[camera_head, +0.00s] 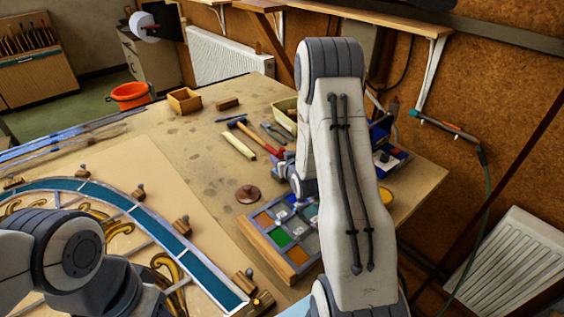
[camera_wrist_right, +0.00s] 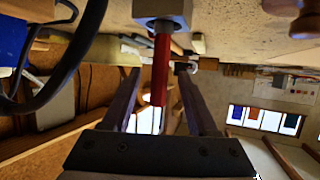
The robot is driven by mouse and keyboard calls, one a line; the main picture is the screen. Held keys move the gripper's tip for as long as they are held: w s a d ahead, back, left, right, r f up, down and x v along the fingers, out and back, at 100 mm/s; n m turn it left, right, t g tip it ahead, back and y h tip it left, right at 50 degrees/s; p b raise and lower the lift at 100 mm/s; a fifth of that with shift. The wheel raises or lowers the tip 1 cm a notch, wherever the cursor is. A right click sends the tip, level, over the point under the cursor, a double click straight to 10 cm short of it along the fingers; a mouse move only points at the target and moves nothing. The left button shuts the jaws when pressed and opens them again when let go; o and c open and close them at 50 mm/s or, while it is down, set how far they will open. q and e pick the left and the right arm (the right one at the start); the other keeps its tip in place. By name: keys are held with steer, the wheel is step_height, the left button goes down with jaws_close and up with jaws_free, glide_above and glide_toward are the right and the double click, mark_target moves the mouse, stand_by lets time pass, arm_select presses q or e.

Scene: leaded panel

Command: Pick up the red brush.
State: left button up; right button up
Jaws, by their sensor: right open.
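My right gripper (camera_wrist_right: 157,78) is open, one finger on each side of the shaft. The fingers look apart from it; I cannot tell how deep it lies between them. In the head view my right gripper (camera_head: 282,168) is low over the table, partly hidden by my right arm, and a small red patch shows beside it. My left arm enters at lower left; its gripper is out of view.
A blue-headed hammer (camera_head: 237,121), pliers (camera_head: 273,133) and a pale strip (camera_head: 238,146) lie on the table. A divided tray of coloured glass (camera_head: 262,242) is in front of the right gripper. The leaded panel (camera_head: 135,207) fills the left.

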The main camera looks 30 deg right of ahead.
steer(key=p+x, duration=0.1)
steer(key=x, duration=0.3)
jaws_close()
steer(key=shift+r, duration=0.1)
step_height(320, 180, up, 10)
steer(key=b, duration=0.1)
stand_by(0.7)
stand_by(0.3)
